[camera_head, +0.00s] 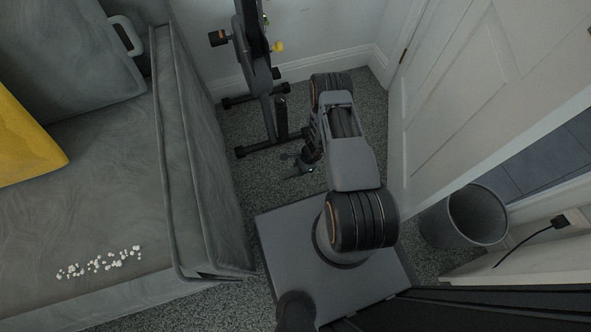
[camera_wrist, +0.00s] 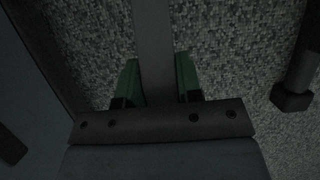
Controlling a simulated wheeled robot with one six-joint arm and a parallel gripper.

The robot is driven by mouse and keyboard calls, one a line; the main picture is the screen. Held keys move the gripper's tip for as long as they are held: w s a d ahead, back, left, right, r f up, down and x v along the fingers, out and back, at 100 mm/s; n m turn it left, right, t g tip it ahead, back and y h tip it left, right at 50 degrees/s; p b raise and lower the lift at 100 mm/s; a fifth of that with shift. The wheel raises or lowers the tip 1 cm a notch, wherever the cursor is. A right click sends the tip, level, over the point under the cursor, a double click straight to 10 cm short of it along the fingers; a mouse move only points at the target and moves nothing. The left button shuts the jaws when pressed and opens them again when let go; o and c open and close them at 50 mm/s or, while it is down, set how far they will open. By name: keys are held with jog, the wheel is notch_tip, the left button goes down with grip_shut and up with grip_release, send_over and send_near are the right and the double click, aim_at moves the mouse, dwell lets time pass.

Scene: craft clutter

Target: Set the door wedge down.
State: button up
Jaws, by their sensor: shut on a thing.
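The door wedge (camera_wrist: 154,45) appears in the wrist view as a long, plain grey strip between my gripper's fingers, running out of the top of the picture. My gripper (camera_wrist: 157,62) is shut on it, with one green finger against each side. Grey speckled carpet shows below and on both sides. In the head view my gripper (camera_head: 301,170) is low over the carpet, just in front of the exercise bike's foot bar. The wedge is too small and dark there to make out, and I cannot tell whether it touches the floor.
The exercise bike (camera_head: 268,105) stands behind my gripper; a dark bar end (camera_wrist: 292,95) is close on the right in the wrist view. The grey sofa (camera_head: 200,150) is at left, the white door (camera_head: 470,80) and a bin (camera_head: 450,225) at right. Some carpet (camera_head: 240,125) is bare.

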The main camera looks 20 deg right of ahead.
jog(key=w+f+b, duration=0.1)
jog(key=w+f, duration=0.1)
jog(key=w+f+b, duration=0.1)
jog(key=f, duration=0.1)
jog(key=w+f+b, duration=0.2)
jog(key=shift+w+d, duration=0.3)
jog(key=shift+w+f, duration=0.15)
jog(key=shift+f, duration=0.1)
jog(key=shift+f+b, duration=0.9)
jog(key=shift+f, duration=0.6)
jog(key=shift+f, duration=0.15)
jog(key=o, duration=1)
jog(key=shift+c, duration=0.2)
